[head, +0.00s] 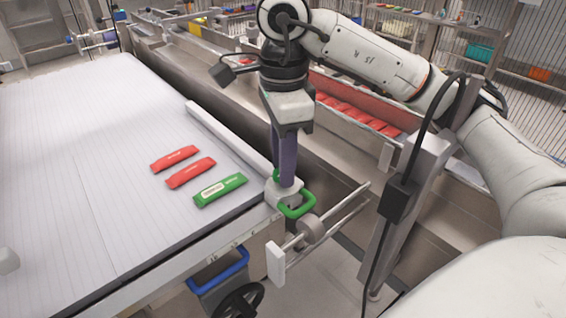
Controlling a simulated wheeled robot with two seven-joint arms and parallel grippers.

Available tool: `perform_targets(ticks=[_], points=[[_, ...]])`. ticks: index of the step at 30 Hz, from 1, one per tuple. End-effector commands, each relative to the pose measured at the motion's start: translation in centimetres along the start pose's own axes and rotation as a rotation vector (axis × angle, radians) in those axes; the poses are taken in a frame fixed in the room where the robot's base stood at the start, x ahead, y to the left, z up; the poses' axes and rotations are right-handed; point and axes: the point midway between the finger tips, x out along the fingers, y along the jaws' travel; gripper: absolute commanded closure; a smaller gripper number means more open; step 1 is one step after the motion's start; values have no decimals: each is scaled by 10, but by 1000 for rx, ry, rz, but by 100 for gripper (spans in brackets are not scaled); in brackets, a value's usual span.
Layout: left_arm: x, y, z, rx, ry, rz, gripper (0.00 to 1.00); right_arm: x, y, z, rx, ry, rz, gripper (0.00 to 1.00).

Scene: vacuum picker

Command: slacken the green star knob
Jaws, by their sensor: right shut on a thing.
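A green part, which I take for the green star knob (297,210), sits at the near right corner of the white conveyor. Its green edge curves around a pale centre piece, and its full shape is partly covered. My right gripper (286,184) points straight down from above, its long purple-grey fingers shut on the knob. The exact contact at the fingertips is hard to see. My left gripper is not in view.
Two red packets (190,172) and a green packet (220,189) lie on the white belt (80,180). Metal rods with a clamp (310,229) stick out beside the knob. A blue-rimmed bin (218,270) and black handwheel (240,301) are below. A trough of red packets (355,112) is behind.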

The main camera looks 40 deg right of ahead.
Motion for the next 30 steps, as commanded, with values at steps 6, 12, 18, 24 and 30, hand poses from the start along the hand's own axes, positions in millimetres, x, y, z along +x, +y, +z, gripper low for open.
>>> perform_targets(ticks=[6, 12, 18, 24, 30], points=[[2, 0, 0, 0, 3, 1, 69, 0, 0, 0, -151, -1, -2, 94], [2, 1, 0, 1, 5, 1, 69, 0, 0, 0, -241, -1, -2, 94], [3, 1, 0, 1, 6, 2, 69, 0, 0, 0, -285, -1, -1, 94], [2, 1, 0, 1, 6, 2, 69, 0, 0, 0, -297, -1, -1, 93], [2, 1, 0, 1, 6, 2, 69, 0, 0, 0, -297, -1, -1, 94]])
